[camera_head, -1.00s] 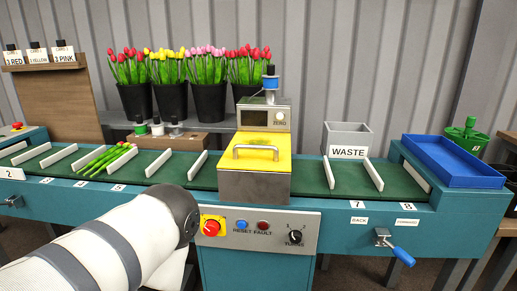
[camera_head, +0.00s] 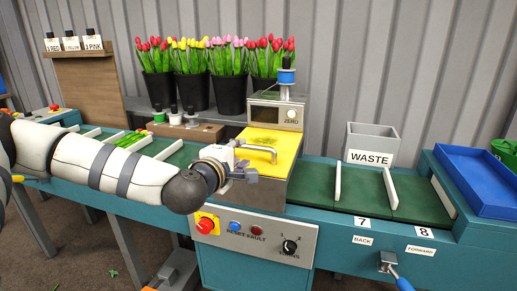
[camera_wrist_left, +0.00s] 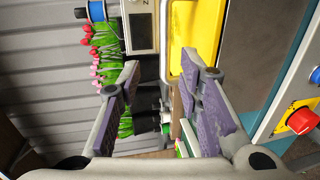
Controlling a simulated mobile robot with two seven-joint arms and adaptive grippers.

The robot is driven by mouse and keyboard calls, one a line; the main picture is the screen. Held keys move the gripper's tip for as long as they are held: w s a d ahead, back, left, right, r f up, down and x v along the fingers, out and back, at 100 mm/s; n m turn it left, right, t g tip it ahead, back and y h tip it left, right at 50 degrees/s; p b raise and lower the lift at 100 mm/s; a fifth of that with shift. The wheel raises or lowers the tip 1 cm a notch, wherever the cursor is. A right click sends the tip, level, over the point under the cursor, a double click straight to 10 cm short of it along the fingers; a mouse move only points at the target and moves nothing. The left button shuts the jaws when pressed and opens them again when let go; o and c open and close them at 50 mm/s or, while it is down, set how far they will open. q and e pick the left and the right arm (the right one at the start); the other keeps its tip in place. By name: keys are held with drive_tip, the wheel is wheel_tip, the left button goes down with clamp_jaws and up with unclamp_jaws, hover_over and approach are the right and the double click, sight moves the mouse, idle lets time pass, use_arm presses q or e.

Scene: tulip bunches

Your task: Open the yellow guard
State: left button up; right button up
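The yellow guard (camera_head: 287,148) is the sloped lid of the grey box on the conveyor, and it is down. Its metal bar handle (camera_head: 262,148) runs across the top. My left gripper (camera_head: 248,173) is at the guard's left front side, just below and left of the handle. In the left wrist view its two purple-padded fingers (camera_wrist_left: 161,65) are spread with nothing held between them. The yellow guard (camera_wrist_left: 207,28) fills the top right of that view, beyond the right finger. My right gripper is not in view.
A display unit (camera_head: 277,112) stands behind the guard. Below are a red stop button (camera_head: 205,224) and a knob (camera_head: 290,246). The waste bin (camera_head: 372,141) and blue tray (camera_head: 480,183) are to the right. Black tulip buckets (camera_head: 195,93) stand behind. My left arm hides part of the belt.

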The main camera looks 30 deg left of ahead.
sight(250, 148)
use_arm(q)
drive_tip(key=x, duration=0.3)
drive_tip(key=b+x, duration=0.1)
drive_tip(key=x, duration=0.2)
drive_tip(key=f+x, duration=0.1)
drive_tip(key=x, duration=0.2)
drive_tip(key=shift+f+b, duration=0.1)
drive_tip(key=shift+b, duration=0.25)
drive_tip(key=shift+w, duration=0.2)
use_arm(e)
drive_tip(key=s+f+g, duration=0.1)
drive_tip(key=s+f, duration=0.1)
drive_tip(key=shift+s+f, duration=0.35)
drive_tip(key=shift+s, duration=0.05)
use_arm(q)
drive_tip(key=shift+c, duration=0.6)
clamp_jaws()
